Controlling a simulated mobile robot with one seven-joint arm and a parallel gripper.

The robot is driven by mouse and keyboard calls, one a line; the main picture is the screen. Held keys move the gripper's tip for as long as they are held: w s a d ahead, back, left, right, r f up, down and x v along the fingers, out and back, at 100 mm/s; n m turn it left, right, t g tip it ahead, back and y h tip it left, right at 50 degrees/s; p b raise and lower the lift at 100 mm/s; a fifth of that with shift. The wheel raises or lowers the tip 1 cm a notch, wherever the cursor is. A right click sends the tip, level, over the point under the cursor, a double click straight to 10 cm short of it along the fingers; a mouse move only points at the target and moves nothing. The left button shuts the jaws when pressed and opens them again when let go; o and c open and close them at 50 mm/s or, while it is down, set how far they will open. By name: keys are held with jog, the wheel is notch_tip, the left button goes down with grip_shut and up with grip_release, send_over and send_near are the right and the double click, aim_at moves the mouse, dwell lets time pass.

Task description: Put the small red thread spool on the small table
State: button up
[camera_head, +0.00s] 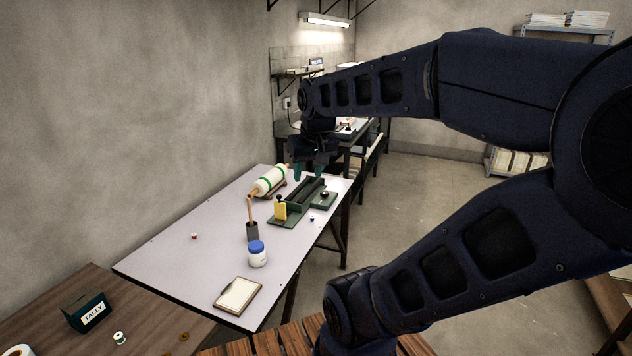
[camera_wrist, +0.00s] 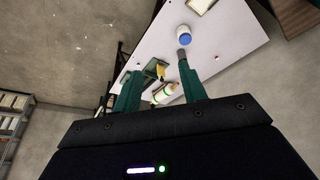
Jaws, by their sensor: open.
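A tiny red-and-white item (camera_head: 194,236), which looks like the small red spool, lies on the left part of the pale table (camera_head: 165,262). A tiny dark spot on the tabletop (camera_wrist: 216,57) shows in the wrist view; I cannot tell whether it is the spool. My gripper (camera_head: 308,172) is open and empty above the far end of the pale table, well away from the red item. Its green fingers (camera_wrist: 158,68) are spread in the wrist view. A brown wooden table (camera_head: 50,330) stands at the lower left; I cannot tell which table is the small one.
Open tabletop surrounds the red item.

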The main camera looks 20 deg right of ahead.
jog(key=s, duration=0.1)
jog(key=s+f, duration=0.1)
jog(key=s, duration=0.1)
jog(key=shift+s+d+f, duration=0.2)
jog(key=shift+d+f, duration=0.1)
jog(key=shift+f, duration=0.05)
